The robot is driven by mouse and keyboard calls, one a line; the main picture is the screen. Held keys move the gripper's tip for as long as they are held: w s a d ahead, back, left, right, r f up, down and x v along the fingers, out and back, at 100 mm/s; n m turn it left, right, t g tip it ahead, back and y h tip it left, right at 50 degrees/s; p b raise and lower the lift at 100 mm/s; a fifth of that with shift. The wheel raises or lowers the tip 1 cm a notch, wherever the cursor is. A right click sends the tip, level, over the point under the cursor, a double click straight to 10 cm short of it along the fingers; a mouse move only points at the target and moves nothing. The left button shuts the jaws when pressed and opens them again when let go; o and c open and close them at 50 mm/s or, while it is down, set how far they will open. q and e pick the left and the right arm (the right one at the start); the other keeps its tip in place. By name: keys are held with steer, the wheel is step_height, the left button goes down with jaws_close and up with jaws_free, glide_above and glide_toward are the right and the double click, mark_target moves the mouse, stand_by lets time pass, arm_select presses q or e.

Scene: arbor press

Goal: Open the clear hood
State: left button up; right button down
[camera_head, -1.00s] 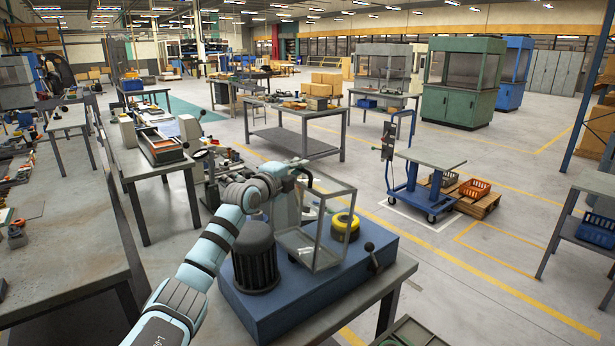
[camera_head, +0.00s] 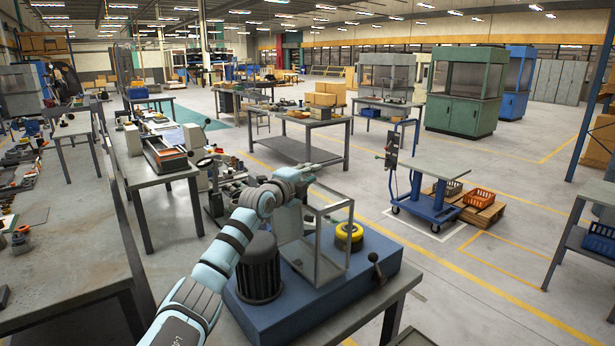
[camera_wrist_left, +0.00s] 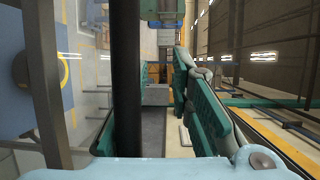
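The clear hood (camera_head: 333,244) is a see-through box with a grey frame. It stands on the blue base (camera_head: 365,281) on the bench, between a dark ribbed cylinder (camera_head: 259,268) and a yellow-and-black round part (camera_head: 349,236). My left gripper (camera_head: 312,172) is at the hood's upper rear edge. In the left wrist view its green-padded fingers (camera_wrist_left: 160,105) are apart. A dark bar (camera_wrist_left: 126,80) crosses close to the camera, in front of the left finger. I cannot tell whether the fingers touch the hood. My right gripper is out of view.
A black-knobbed lever (camera_head: 376,268) rises at the base's right. A grey bench (camera_head: 285,148) stands behind, and a blue lift cart (camera_head: 428,200) stands to the right. Open floor lies right of the base. My left arm passes beside the dark cylinder.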

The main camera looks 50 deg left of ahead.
arm_select(q)
steer(key=s, duration=0.4)
steer(key=shift+s+d+f, duration=0.15)
steer(key=shift+s+f, duration=0.1)
steer(key=shift+s, duration=0.05)
steer(key=shift+v, duration=0.75)
steer(key=shift+d, duration=0.1)
steer(key=shift+d, duration=0.15)
